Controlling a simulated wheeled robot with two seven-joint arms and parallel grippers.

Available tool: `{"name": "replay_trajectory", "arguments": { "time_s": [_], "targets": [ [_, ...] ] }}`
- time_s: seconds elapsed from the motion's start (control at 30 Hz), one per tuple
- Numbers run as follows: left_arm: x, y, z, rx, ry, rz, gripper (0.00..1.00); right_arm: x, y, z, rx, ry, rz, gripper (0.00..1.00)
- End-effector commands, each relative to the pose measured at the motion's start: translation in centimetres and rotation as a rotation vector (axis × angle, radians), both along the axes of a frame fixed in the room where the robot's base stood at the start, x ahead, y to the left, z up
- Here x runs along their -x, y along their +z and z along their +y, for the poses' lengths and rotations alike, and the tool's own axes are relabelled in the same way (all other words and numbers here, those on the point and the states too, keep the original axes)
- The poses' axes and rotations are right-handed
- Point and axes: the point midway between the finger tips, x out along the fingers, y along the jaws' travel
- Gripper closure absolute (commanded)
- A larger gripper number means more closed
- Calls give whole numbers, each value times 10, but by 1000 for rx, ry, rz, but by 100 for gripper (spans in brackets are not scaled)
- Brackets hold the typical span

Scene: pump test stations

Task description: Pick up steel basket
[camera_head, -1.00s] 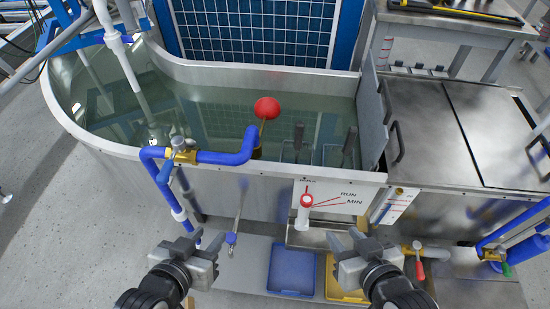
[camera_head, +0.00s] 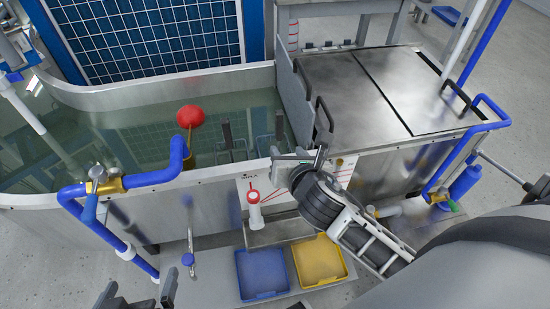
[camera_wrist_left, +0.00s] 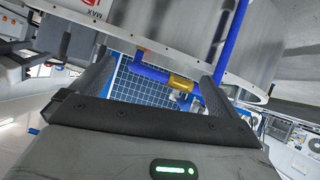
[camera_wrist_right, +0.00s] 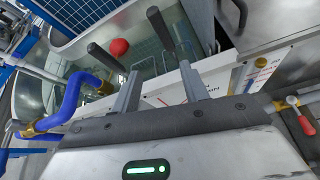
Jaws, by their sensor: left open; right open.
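Two steel wire baskets hang inside the water tank (camera_head: 70,190) behind its front wall, a left one (camera_head: 229,158) and a right one (camera_head: 265,146). Each has an upright dark handle, the left (camera_head: 227,136) and the right (camera_head: 280,126). Their lower parts are under water and hard to make out. In the right wrist view the dark handles (camera_wrist_right: 105,60) stand beyond my fingers. My right gripper (camera_head: 298,158) is open and empty near the tank's front rim, right of the baskets. My left gripper (camera_head: 138,296) is open and empty, low in front of the tank.
A red float ball (camera_head: 190,116) and blue pipe (camera_head: 150,178) stand left of the baskets. A steel lid with handles (camera_head: 350,90) lies to the right. A blue tray (camera_head: 262,273) and yellow tray (camera_head: 319,261) sit below. A white valve (camera_head: 254,210) is on the front wall.

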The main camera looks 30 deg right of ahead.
Motion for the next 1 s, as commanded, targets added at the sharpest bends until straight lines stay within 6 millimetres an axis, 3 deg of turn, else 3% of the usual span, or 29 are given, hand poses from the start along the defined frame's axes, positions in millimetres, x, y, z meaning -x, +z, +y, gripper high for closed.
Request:
{"name": "replay_trajectory", "arguments": {
  "time_s": [0.2,0.6,1.0],
  "targets": [
    [-1,-1,0,6,1,-8,0,-15,5,-11,218,47,9,55],
    [-4,-9,0,2,1,-29,0,-85,-26,-29,221,48,10,55],
    [-4,-12,-1,3,-3,-46,0,-118,-46,-38,217,47,11,55]
  ]
}}
